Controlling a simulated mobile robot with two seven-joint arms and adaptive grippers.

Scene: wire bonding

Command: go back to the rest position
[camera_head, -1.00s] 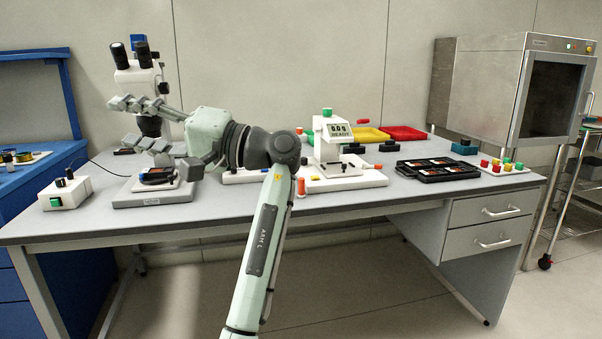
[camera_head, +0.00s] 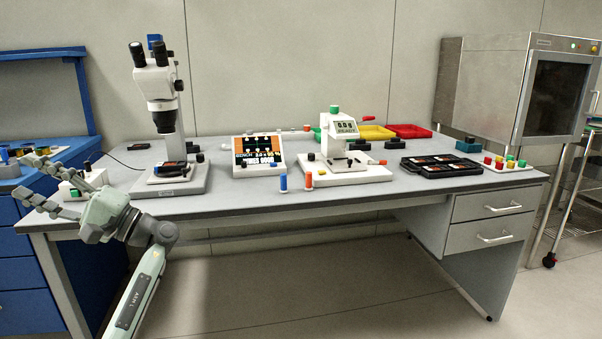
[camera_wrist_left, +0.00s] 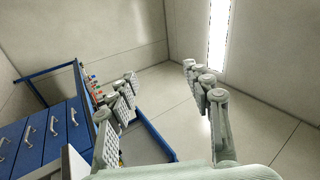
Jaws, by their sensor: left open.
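My left gripper (camera_head: 36,187) is open and empty at the left of the head view, in front of the grey bench's left end, its fingers pointing left. In the left wrist view its two fingers (camera_wrist_left: 163,95) stand wide apart with only floor and wall between them. Part of a white box with a green button (camera_head: 85,180) shows behind the gripper. My right gripper is not in view.
The grey bench (camera_head: 230,205) carries a microscope (camera_head: 157,85), a display unit (camera_head: 259,157), a white device reading READY (camera_head: 345,150) and a black tray (camera_head: 441,167). A blue cabinet (camera_head: 30,255) stands close to the left gripper. Floor in front of the bench is clear.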

